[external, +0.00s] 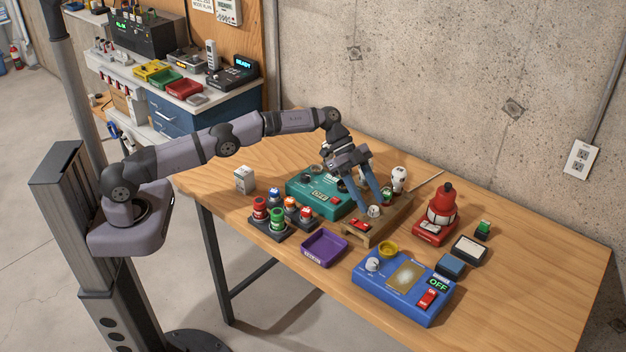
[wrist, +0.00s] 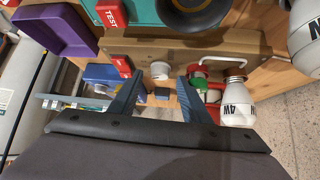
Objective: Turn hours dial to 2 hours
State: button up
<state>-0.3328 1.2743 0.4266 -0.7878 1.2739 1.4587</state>
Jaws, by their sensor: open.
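A small white round dial (external: 374,211) sits on a wooden box (external: 372,232) with a red switch (external: 357,224). My gripper (external: 370,205) is open and points down at this dial. In the wrist view the dial (wrist: 160,70) lies between and just beyond my two spread fingertips (wrist: 160,82), with no clear contact. Another white knob (external: 373,264) stands on the blue panel (external: 395,302), which has an OFF display (external: 438,285) and a red switch (external: 427,299). I cannot read which knob is marked for hours.
A teal panel (external: 303,191) stands left of my gripper, white bulbs (external: 399,174) behind it. A red lamp-like device (external: 440,211) stands at right. The table's right end is clear.

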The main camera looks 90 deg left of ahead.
aim_at(373, 210)
jog(key=shift+b+v, duration=0.9)
jog(key=shift+v, duration=1.95)
